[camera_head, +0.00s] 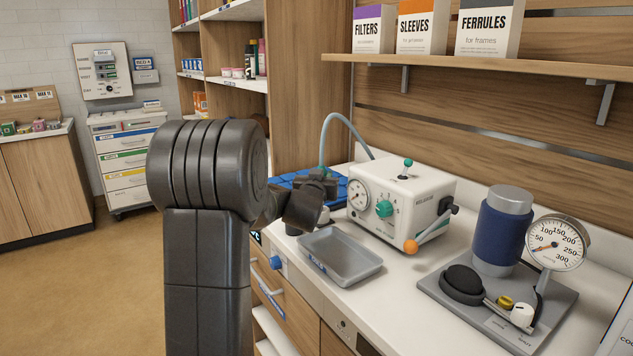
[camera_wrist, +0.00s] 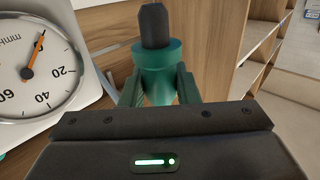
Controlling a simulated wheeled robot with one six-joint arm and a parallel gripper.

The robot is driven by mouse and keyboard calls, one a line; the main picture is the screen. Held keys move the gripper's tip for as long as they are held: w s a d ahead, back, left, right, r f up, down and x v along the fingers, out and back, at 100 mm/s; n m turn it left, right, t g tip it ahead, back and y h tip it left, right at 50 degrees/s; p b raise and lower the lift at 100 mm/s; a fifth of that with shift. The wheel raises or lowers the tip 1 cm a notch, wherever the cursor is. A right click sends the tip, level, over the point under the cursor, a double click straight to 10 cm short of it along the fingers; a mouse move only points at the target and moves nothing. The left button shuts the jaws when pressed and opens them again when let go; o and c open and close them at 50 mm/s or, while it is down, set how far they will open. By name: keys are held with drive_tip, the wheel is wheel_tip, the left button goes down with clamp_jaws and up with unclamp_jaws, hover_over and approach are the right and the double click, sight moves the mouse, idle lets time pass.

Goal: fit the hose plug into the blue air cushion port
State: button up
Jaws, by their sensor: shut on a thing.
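The hose plug is a teal collar with a dark end; in the wrist view the plug (camera_wrist: 160,62) stands upright between the fingers of my gripper (camera_wrist: 160,90). In the head view my gripper (camera_head: 322,182) is shut on it, left of the pump. A grey-blue hose (camera_head: 345,117) arcs from behind the pump down to the plug. A blue ribbed cushion (camera_head: 284,180) lies on the counter behind my gripper, partly hidden by my arm. A blue round fitting (camera_head: 277,263) sits on the counter front; I cannot tell whether it is the port. No port shows clearly on the cushion.
The white pump (camera_head: 433,203) with dial and orange-tipped lever stands right of my gripper. An empty grey tray (camera_head: 340,257) lies in front. A gauge stand with a blue cylinder (camera_head: 500,232) is at right. A wooden shelf (camera_head: 480,71) with boxes overhangs the counter.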

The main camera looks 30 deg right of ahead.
drive_tip(key=shift+s+f+b, duration=0.1)
drive_tip(key=shift+f+b, duration=0.95)
drive_tip(key=shift+f, duration=0.05)
drive_tip(key=shift+f, duration=0.25)
drive_tip(key=o, duration=1)
drive_tip(key=shift+o, duration=0.2)
